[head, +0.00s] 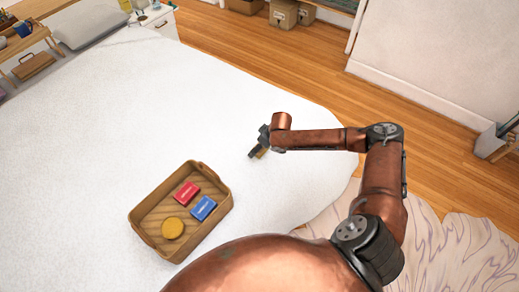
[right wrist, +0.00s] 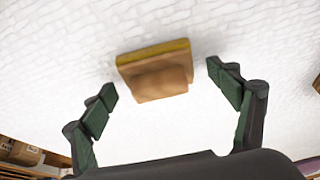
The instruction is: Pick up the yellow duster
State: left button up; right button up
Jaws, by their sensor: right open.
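The yellow duster (right wrist: 153,68) is a small block with a yellow edge and a tan-brown body. In the right wrist view it lies on the white bed cover, between and slightly beyond the fingertips of my right gripper (right wrist: 161,80). The fingers are spread open, with a clear gap on each side, and hold nothing. In the head view my right gripper (head: 256,149) is low over the bed, and only a small yellowish bit of the duster (head: 262,153) shows beside it. My left gripper is not in view.
A wicker tray (head: 148,238) on the bed holds a red box (head: 187,193), a blue box (head: 203,208) and a round yellow item (head: 172,228). It stands left of and nearer than my right gripper. The white bed cover (head: 120,110) is mostly clear.

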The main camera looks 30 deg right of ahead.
jog(key=c, duration=1.3)
jog(key=shift+o, duration=0.2)
jog(key=shift+r, duration=0.1)
